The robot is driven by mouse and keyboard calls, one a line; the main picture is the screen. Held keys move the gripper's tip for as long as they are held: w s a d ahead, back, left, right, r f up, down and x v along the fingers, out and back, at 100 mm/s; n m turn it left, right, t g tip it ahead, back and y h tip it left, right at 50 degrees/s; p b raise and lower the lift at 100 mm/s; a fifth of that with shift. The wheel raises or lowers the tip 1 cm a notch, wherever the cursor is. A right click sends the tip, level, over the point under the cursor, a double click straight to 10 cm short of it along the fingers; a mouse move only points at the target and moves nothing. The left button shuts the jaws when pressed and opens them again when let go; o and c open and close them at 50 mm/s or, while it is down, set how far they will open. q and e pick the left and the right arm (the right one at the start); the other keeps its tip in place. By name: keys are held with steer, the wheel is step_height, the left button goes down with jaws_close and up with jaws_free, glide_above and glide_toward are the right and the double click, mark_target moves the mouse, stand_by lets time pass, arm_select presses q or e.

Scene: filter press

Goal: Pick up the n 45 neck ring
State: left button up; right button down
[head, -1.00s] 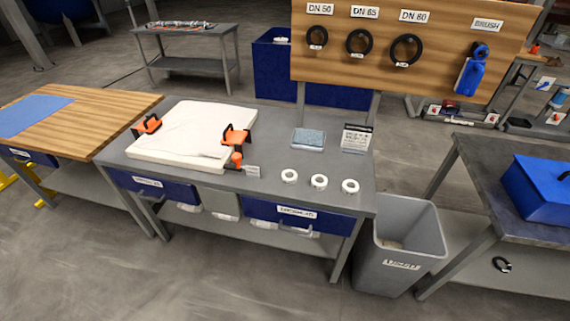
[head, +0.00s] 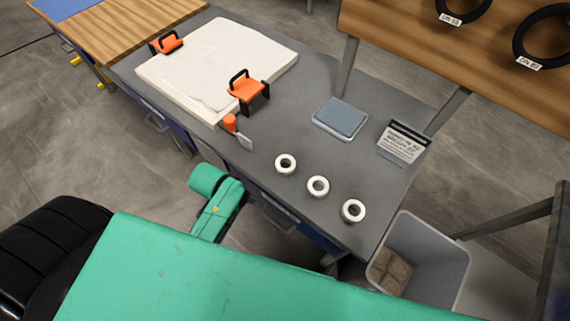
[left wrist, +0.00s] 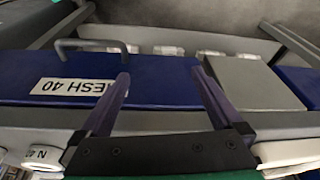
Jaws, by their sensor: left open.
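Three white rings stand in a slanting row near the front edge of the grey bench: a left one (head: 285,171), a middle one (head: 318,194) and a right one (head: 353,218). No lettering on them is readable in the head view, so I cannot tell there which is the N 45 ring. In the left wrist view, a white ring marked N 40 (left wrist: 42,157) shows at the lower left. My left gripper (left wrist: 162,75) is open and empty in that view, its fingers in front of a blue drawer. My right gripper is not in view.
The grey bench (head: 260,195) also bears a white cloth-topped slab (head: 215,60), orange clamps (head: 248,88), a blue-grey pad (head: 341,117) and a sign (head: 402,143). A grey bin (head: 440,255) stands at its right end. The blue drawer (left wrist: 160,70) has a protruding handle.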

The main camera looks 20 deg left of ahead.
arm_select(q)
step_height(320, 180, up, 8)
steer(key=w+d+m, duration=0.2)
steer(key=w, duration=0.1)
steer(key=m+g+h, duration=0.3)
steer(key=m+h, duration=0.1)
steer(key=m, duration=1)
glide_toward(284, 161)
steer(key=d+f+p, duration=0.1)
steer(key=f, duration=0.1)
steer(key=s+d+f+p, duration=0.1)
steer(key=f, duration=0.1)
steer(key=d+f+p, duration=0.1)
steer(key=d+f, duration=0.1)
steer(key=shift+s+f, duration=0.15)
steer(key=shift+s, duration=0.1)
steer(key=shift+w+f, duration=0.1)
steer(key=shift+f, duration=0.1)
steer(key=c, duration=1.4)
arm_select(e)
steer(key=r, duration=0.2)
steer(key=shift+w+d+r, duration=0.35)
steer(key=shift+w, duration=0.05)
